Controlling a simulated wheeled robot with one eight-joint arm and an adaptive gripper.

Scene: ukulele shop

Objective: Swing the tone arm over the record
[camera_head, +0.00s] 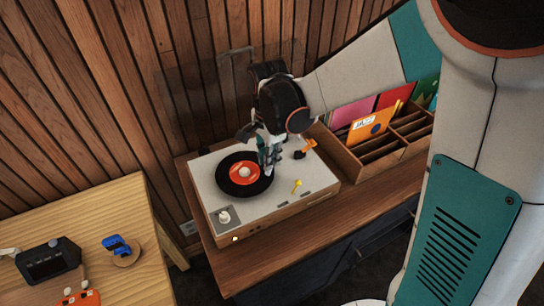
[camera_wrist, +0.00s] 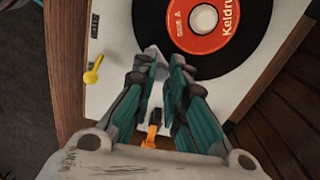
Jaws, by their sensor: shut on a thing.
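The record player (camera_head: 318,178) is a white deck with wooden sides. A black record (camera_head: 231,162) with a red-orange label lies on it, and the record also shows in the wrist view (camera_wrist: 256,42). My gripper (camera_head: 268,163) is low over the deck at the record's right edge. In the wrist view its teal fingers (camera_wrist: 162,64) are closed around the tone arm, whose pale grey head (camera_wrist: 153,54) pokes out between the fingertips beside the record's rim. An orange part (camera_wrist: 154,128) shows behind the fingers. Most of the tone arm is hidden, and I cannot tell its height above the record.
A yellow lever (camera_head: 297,185) stands at the deck's front right, and a pale knob (camera_head: 224,216) is at its front left corner. A wooden rack (camera_head: 353,166) with record sleeves stands right of the player. A lighter table (camera_head: 130,200) is at lower left. The slatted wall is close behind.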

